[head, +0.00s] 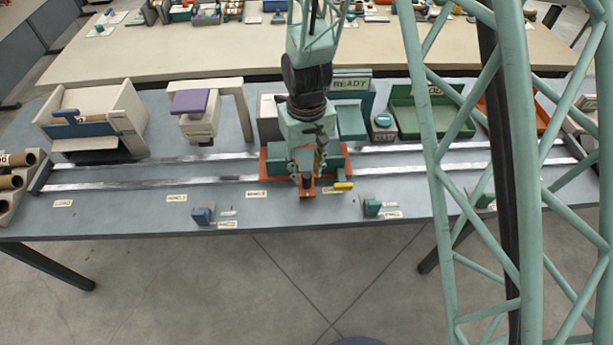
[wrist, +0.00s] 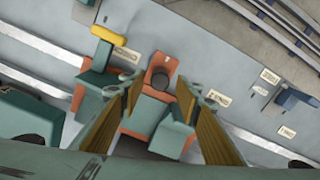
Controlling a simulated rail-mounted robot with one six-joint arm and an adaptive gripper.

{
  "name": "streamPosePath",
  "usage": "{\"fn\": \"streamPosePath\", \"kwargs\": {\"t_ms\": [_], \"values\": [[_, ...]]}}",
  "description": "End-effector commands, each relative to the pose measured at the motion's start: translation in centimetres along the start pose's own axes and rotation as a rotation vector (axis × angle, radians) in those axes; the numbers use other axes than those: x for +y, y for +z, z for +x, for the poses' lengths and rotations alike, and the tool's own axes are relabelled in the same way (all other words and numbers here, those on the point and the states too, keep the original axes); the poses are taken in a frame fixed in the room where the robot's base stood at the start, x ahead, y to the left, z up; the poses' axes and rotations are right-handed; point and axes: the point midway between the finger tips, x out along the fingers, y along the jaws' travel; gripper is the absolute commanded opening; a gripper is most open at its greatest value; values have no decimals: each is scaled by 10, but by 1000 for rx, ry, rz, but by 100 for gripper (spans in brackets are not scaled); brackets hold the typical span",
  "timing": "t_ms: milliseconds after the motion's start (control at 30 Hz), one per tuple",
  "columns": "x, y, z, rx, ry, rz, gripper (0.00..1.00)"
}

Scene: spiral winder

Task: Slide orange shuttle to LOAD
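The orange shuttle (head: 275,171) sits on the two metal rails near the middle of the bench, with teal blocks on its top. In the wrist view its orange body (wrist: 171,68) shows between and beyond my fingers, with a dark round knob on its tab and teal blocks nearer me. My gripper (head: 307,172) is over the shuttle in the head view and hides part of it. In the wrist view my gripper (wrist: 158,88) has its two fingers spread apart, with nothing clamped between them. I cannot tell whether a finger touches the shuttle.
Rails (head: 120,184) run left and right along the bench. Small labels line the front edge, including one at far left (head: 63,203), too small to read surely. A yellow piece (head: 343,186) is beside the shuttle. Blue (head: 203,215) and teal (head: 372,207) blocks stand in front.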

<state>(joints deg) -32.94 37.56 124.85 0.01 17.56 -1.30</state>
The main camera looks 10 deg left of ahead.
Motion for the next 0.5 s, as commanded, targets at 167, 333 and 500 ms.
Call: {"fn": "streamPosePath", "kwargs": {"t_ms": [167,333,500], "values": [[0,0,16,-2,0,0,31],[0,0,25,-2,0,0,31],[0,0,28,-1,0,0,31]]}}
